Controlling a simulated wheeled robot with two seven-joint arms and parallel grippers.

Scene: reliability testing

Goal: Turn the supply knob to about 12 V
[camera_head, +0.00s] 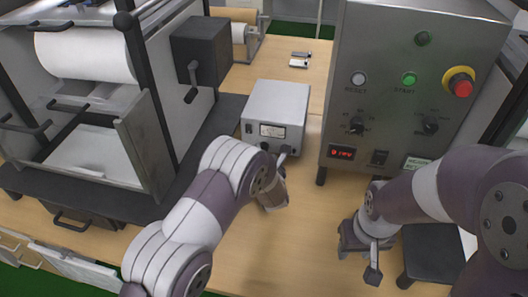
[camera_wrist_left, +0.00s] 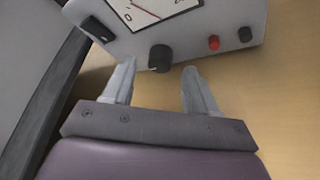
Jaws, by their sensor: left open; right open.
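The supply is a small grey box (camera_head: 283,98) on the bench, with an analog meter (camera_head: 272,131) on its front. In the left wrist view its meter (camera_wrist_left: 150,10) shows a red needle; the reading is cut off at the top edge. The black supply knob (camera_wrist_left: 160,58) sits below the meter. My left gripper (camera_wrist_left: 158,74) is open, its fingertips on either side of the knob and slightly short of it; I see no contact. In the head view my left arm and gripper cover the knob. My right gripper (camera_head: 361,243) is open and empty over the bench, right of the supply.
The supply also carries a black switch (camera_wrist_left: 98,28), a red terminal (camera_wrist_left: 213,42) and a black terminal (camera_wrist_left: 245,34). A large control box (camera_head: 395,60) with buttons, knobs and a red display stands to its right. A machine with a white roll (camera_head: 85,55) stands at left.

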